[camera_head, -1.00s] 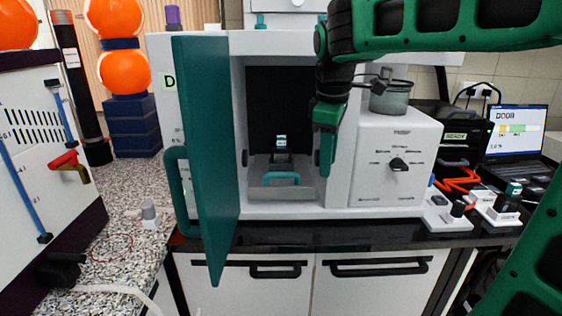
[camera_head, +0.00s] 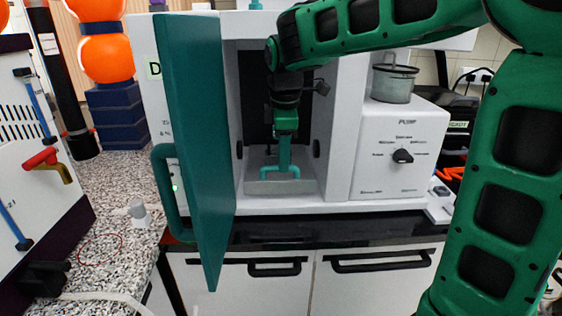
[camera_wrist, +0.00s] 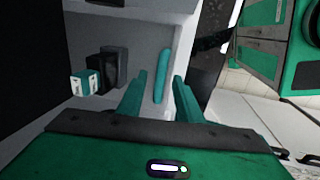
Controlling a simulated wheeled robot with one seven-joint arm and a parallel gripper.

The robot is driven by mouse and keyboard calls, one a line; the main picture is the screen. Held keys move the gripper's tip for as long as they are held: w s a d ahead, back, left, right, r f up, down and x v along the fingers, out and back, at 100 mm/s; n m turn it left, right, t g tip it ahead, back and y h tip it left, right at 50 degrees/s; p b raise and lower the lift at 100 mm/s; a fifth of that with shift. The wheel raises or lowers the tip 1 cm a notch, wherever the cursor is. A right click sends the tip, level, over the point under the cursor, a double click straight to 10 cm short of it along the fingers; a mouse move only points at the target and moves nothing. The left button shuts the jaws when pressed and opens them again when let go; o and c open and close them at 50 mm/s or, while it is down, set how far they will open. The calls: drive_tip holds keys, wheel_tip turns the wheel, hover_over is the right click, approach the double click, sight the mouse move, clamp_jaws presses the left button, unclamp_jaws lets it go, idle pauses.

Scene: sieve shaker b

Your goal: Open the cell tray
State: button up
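The cell tray (camera_head: 265,187) is a grey drawer low inside the open white chamber, with a teal bar handle (camera_head: 294,174) on its front. In the wrist view, the handle (camera_wrist: 162,75) shows between and just beyond my two teal fingers. My gripper (camera_head: 284,163) points down in front of the tray, and its fingers (camera_wrist: 157,97) are apart with gaps beside the handle. Whether a finger touches the handle cannot be told. A small teal-and-white cell (camera_wrist: 85,83) in a dark holder is in the tray. In the head view my gripper hides it.
The chamber's teal door (camera_head: 200,140) stands open on the left, with a large handle (camera_head: 168,190). A white pump box (camera_head: 400,150) with a dial and metal pot (camera_head: 393,82) is on the right. A dark counter edge (camera_head: 320,230) runs below.

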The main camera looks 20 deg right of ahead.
drive_tip(key=shift+w+f, duration=0.15)
drive_tip(key=shift+f, duration=0.75)
clamp_jaws()
